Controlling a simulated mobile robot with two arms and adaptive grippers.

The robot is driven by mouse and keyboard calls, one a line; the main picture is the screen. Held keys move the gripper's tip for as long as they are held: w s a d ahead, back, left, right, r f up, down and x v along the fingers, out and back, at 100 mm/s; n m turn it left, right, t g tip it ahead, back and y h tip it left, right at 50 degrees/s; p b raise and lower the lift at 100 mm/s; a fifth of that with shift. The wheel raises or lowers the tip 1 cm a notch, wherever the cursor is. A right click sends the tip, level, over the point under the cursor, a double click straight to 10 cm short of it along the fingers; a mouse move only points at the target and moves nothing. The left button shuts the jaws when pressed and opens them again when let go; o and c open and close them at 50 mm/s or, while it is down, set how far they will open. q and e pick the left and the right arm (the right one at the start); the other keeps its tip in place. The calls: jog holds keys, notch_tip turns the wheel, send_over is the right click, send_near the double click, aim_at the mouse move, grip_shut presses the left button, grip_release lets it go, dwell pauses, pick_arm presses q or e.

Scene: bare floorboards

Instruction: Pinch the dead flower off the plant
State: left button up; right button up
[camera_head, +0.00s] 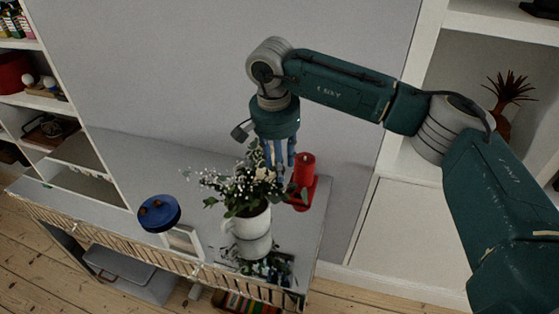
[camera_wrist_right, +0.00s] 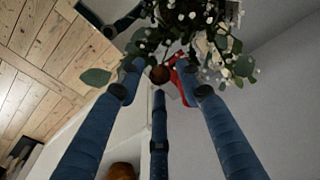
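The plant (camera_head: 240,188), green leaves with small white blossoms, stands in a white pot (camera_head: 251,222) on a grey cabinet top. My right gripper (camera_head: 278,165) points down at the back right side of the plant, its blue fingers partly among the foliage. In the right wrist view, its three fingers (camera_wrist_right: 160,80) are spread apart. I cannot make this bloom out in the head view. My left gripper is not in view.
A blue round pot (camera_head: 159,212) and a white frame (camera_head: 184,240) stand left of the plant. White shelves (camera_head: 415,215) flank the cabinet.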

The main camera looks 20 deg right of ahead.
grip_shut()
jog(key=shift+r, duration=0.15)
jog(key=shift+r+p, duration=1.6)
jog(key=shift+r, duration=1.3)
